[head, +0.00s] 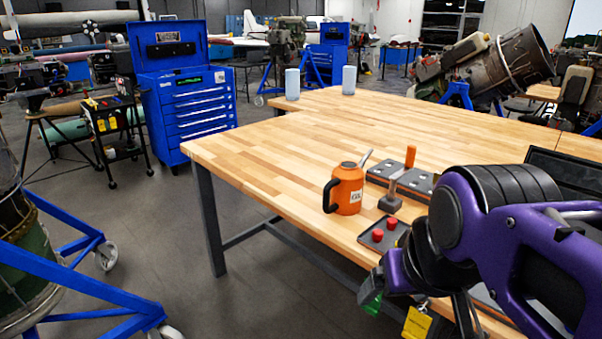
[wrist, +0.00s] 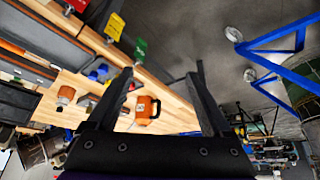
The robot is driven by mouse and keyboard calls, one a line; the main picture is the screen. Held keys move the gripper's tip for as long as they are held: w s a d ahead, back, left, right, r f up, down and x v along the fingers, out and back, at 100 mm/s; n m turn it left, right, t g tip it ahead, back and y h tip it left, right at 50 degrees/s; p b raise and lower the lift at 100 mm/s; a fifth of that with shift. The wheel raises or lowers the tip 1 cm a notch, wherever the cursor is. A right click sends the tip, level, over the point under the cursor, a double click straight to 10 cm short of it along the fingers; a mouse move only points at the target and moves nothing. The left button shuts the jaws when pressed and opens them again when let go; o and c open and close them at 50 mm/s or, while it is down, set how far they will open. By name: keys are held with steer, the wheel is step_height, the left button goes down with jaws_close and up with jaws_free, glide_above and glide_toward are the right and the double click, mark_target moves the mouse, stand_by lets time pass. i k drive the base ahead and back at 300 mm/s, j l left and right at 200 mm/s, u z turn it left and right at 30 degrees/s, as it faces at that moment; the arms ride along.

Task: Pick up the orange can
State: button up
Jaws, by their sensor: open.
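The orange can (head: 348,190) stands upright on the wooden table, with a black handle on its left and a grey spout at upper right. In the wrist view the can (wrist: 147,109) appears tilted, between the two dark fingers and nearer the left one, but farther off along the table. My gripper (wrist: 165,69) is open and empty, with its fingers spread wide and apart from the can. In the head view my purple arm reaches in from the right over the table's front edge; the fingers are largely hidden there.
The wooden table (head: 290,125) has clear room left of and behind the can. Close right stand an orange-handled tool (head: 408,160), a dark plate with holes (head: 378,170) and a small tray with red knobs (head: 366,238). A yellow tag (head: 416,323) hangs at the front edge.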

mark_target(345, 187)
steer(key=z, duration=0.5)
steer(key=i+j+z, duration=0.1)
steer(key=j+z, duration=0.25)
steer(key=i+j+z, duration=0.1)
steer(key=j+z, duration=0.3)
steer(key=i+j+z, duration=0.1)
steer(key=j+z, duration=0.2)
steer(key=j, duration=1.25)
steer(key=k+j+u, duration=0.1)
steer(key=j, duration=0.45)
steer(key=j+u, duration=0.1)
steer(key=j, duration=0.4)
steer(key=i+l+z, duration=0.15)
steer(key=l, duration=0.15)
steer(key=l+z, duration=0.1)
steer(key=l, duration=0.15)
